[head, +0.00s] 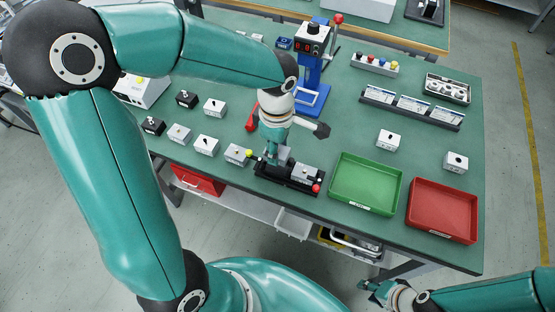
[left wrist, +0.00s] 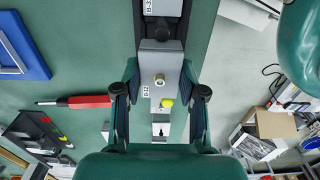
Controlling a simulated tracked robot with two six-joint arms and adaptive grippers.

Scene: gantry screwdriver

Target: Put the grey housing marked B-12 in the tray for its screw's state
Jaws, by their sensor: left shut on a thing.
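My left gripper (head: 282,156) is shut on a grey housing (left wrist: 168,62) at the black fixture (head: 262,171) near the table's front edge. The left wrist view shows the housing between the two fingers (left wrist: 161,100), with a B-12 label on its side and a brass screw on its face. I cannot tell how far the screw stands out, or whether the housing touches the fixture. Another housing (head: 303,174) sits in the fixture's right part. The green tray (head: 337,193) and red tray (head: 413,219) look empty. My right gripper (head: 374,292) is off the table's front edge; its finger opening is unclear.
Several grey and black housings (head: 206,145) stand left of the fixture. Two more (head: 388,140) stand behind the trays. A blue screwdriver stand (head: 313,78) is behind my left gripper, and a red-handled tool (head: 252,117) lies beside it. Label holders (head: 412,106) stand at the back right.

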